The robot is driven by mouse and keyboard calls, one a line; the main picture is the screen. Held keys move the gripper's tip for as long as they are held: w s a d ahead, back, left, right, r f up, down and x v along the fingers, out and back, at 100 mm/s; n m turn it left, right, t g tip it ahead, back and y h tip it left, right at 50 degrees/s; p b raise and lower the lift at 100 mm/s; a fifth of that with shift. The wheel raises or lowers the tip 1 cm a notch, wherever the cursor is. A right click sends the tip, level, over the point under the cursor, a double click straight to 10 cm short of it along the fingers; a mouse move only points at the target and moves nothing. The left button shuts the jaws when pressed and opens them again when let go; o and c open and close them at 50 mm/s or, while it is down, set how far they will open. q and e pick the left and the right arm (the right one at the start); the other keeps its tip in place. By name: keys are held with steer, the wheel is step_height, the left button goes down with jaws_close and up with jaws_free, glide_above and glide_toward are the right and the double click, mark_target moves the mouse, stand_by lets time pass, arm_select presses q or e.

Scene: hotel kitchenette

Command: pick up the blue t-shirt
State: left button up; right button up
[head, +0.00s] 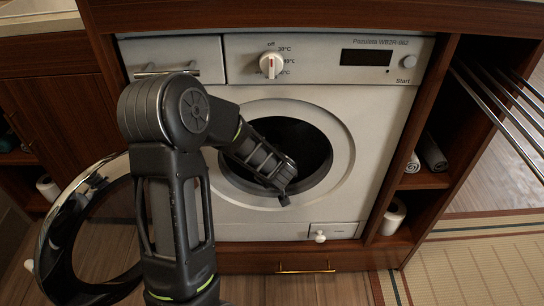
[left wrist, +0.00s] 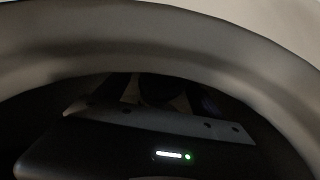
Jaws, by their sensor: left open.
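My left arm reaches across the front of the white washing machine (head: 345,100), and its gripper (head: 284,188) is at the round door opening, over the lower part of the dark drum (head: 308,142). In the left wrist view the grey rim (left wrist: 160,45) of the opening arches over my gripper's dark body, which has a small green light. My left gripper is open; its fingertips are hard to make out in the dark. I cannot make out the blue t-shirt in either view; the drum's inside is too dark. My right gripper is not in view.
The machine's round door (head: 55,250) with a chrome ring stands swung open at the left. Wooden shelves (head: 425,180) at the right hold rolled towels (head: 432,152) and a paper roll (head: 393,216). A metal rack (head: 505,100) is at the far right. A mat (head: 480,272) lies on the floor.

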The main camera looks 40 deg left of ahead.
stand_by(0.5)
arm_select(q)
steer(key=c, duration=1.5)
steer(key=shift+c, duration=0.5)
steer(key=shift+r, duration=0.2)
